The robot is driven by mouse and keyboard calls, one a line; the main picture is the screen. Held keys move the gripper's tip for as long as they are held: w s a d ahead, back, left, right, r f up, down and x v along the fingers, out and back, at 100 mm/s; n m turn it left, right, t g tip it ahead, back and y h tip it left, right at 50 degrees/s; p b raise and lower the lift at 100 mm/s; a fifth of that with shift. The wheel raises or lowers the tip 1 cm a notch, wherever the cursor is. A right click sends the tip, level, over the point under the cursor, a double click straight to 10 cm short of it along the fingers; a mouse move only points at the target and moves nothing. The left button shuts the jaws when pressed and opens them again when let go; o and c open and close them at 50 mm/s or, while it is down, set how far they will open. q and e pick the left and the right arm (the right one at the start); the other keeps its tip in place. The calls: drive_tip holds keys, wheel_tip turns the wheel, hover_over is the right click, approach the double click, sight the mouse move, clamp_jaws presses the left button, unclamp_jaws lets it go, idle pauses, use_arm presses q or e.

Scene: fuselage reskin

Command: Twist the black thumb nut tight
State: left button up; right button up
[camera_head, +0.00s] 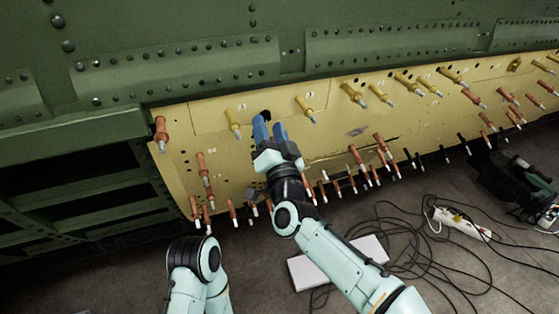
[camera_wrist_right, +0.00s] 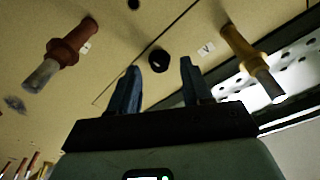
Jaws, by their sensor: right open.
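The black thumb nut (camera_wrist_right: 159,61) is a small dark round piece against the yellow skin panel (camera_wrist_right: 110,40). In the wrist view it shows between and beyond my right fingertips. In the head view a dark spot (camera_head: 266,115) shows at the fingertips, partly hidden by them. My right gripper (camera_head: 270,123) is open, with its two blue fingers pointing at the panel; it also shows in the wrist view (camera_wrist_right: 160,75). The fingers stand on either side of the nut in the picture; I cannot tell how far off it is. My left gripper is out of view.
A yellow fastener (camera_wrist_right: 250,57) and a copper one (camera_wrist_right: 62,54) stick out on either side of the nut. Several more fasteners line the panel. A white box (camera_head: 338,261), cables (camera_head: 400,225) and a power strip (camera_head: 462,223) lie on the floor.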

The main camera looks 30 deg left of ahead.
drive_tip(key=v, duration=1.2)
